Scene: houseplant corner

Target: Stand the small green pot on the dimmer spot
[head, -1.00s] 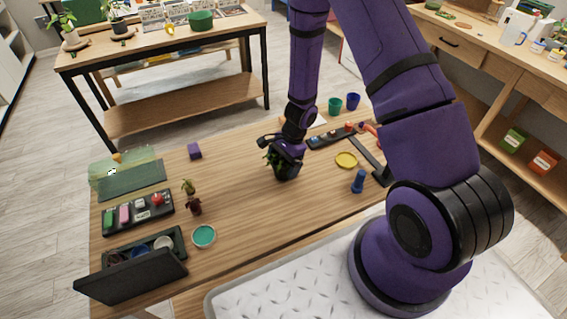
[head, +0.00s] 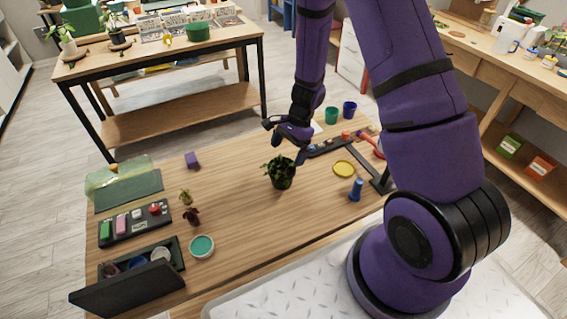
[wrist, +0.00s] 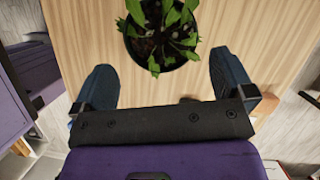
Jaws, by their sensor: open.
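A leafy plant in a small dark pot (head: 281,182) stands upright on the wooden table, near its middle; its rim looks dark green to black. In the wrist view the plant's pot (wrist: 160,62) is just beyond the fingertips, with bare wood around it. My gripper (head: 284,142) is above and behind the plant, apart from it. In the wrist view my gripper (wrist: 163,75) has its two blue fingers spread wide with nothing between them. I cannot pick out a dimmer spot on the table.
Right are a yellow disc (head: 344,169), a blue peg (head: 356,189) and green (head: 332,115) and blue cups (head: 350,109). Wood around the pot is clear.

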